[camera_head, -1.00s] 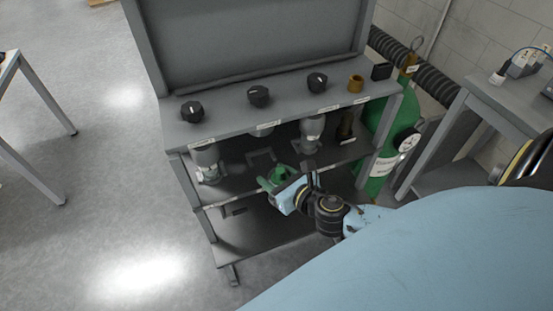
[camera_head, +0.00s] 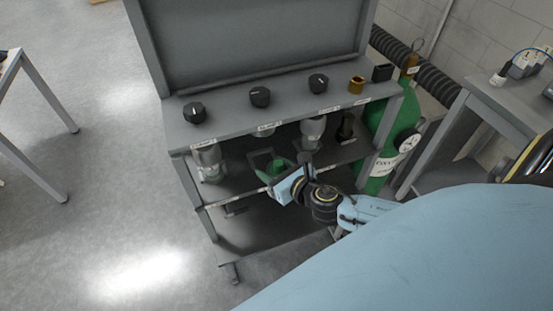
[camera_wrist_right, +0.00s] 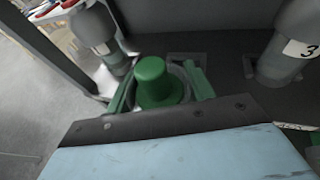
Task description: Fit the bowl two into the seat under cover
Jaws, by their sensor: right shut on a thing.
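My right gripper (camera_head: 276,170) reaches into the open shelf bay of the grey washer stand, below the middle black knob. It is shut on a green, dome-topped piece with a wider rim, which I take as bowl two (camera_wrist_right: 157,78). In the right wrist view, green fingers (camera_wrist_right: 160,97) flank it on both sides. The cover for the middle place is on the underside of the panel (camera_head: 265,132), and the held piece is below it. Its seat is largely hidden, and I cannot tell whether they touch. My left gripper is not in view.
A clear bowl (camera_head: 209,163) hangs left of the gripper, and another (camera_head: 312,130) hangs to its right; the wrist view shows that one marked 3 (camera_wrist_right: 290,48). A lower shelf (camera_head: 250,232) lies below. A green gas cylinder (camera_head: 385,150) stands at the right.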

